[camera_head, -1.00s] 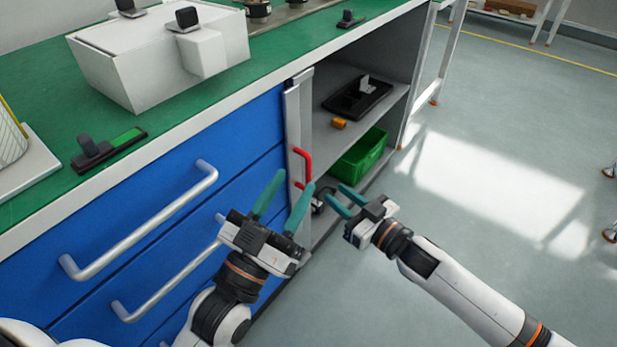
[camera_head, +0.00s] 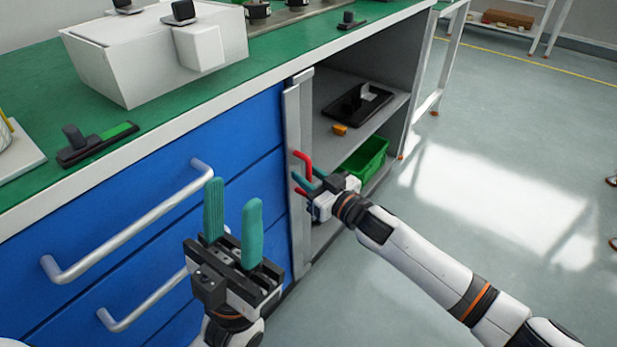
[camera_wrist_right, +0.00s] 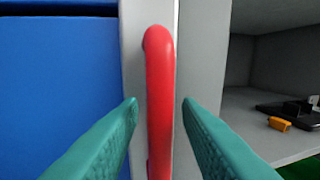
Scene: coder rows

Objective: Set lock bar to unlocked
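The lock bar (camera_head: 293,125) is a grey upright strip along the right edge of the blue drawers. A red handle (camera_head: 303,160) sticks out from it and stands upright in the right wrist view (camera_wrist_right: 160,85). My right gripper (camera_head: 306,180) is at the handle's lower part. In the right wrist view its teal fingers (camera_wrist_right: 160,104) are open, one on each side of the handle, with gaps visible and no grip. The handle's lower end is partly hidden by the gripper. My left gripper (camera_head: 232,203) is open and empty in front of the drawers.
Blue drawers (camera_head: 245,130) with silver handles (camera_head: 135,228) lie left of the bar. To its right is an open shelf with a black tray (camera_head: 358,104), an orange block (camera_head: 339,130) and a green bin (camera_head: 366,158). The floor at right is clear.

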